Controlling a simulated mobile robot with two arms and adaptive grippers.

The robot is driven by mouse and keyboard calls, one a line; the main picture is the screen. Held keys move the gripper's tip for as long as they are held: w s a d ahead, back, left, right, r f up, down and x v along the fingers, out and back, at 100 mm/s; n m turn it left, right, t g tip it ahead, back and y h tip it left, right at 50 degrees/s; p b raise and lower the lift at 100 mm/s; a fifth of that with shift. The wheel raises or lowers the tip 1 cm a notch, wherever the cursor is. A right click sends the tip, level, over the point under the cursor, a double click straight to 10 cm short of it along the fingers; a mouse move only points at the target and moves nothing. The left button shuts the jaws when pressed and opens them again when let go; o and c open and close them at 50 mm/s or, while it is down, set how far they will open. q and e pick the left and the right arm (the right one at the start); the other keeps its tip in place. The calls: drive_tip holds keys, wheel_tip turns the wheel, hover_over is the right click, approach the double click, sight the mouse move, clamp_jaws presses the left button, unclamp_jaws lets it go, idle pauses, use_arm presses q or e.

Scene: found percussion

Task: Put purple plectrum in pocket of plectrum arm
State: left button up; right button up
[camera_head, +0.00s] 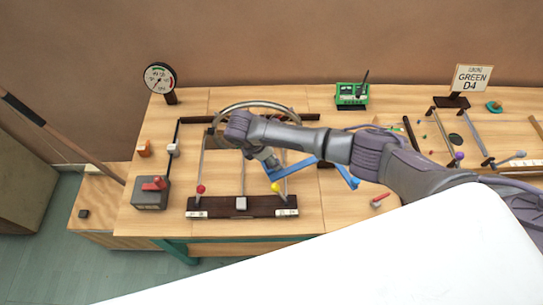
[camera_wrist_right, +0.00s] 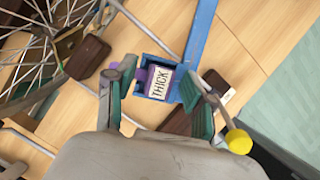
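In the right wrist view the purple plectrum (camera_wrist_right: 160,84) carries a white label reading "THICK". It sits within the blue pocket (camera_wrist_right: 149,60) at the end of the blue plectrum arm (camera_wrist_right: 201,35). My right gripper (camera_wrist_right: 160,95) has its teal-padded fingers spread, one on each side of the pocket and plectrum. Small gaps seem to show beside the pads, but light contact cannot be ruled out. In the head view the blue arm (camera_head: 297,168) shows beside my right gripper (camera_head: 270,162), and the plectrum is hidden. My left gripper is not in view.
A spoked wheel (camera_head: 262,103) stands behind my right gripper. A dark base bar (camera_head: 222,206) lies in front, with a red ball (camera_head: 201,189) and a yellow ball (camera_head: 277,188) on rods nearby. A dial gauge (camera_head: 160,76) and green meter (camera_head: 352,94) stand at the back.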

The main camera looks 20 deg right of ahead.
drive_tip(key=v, duration=1.2)
idle(0.4)
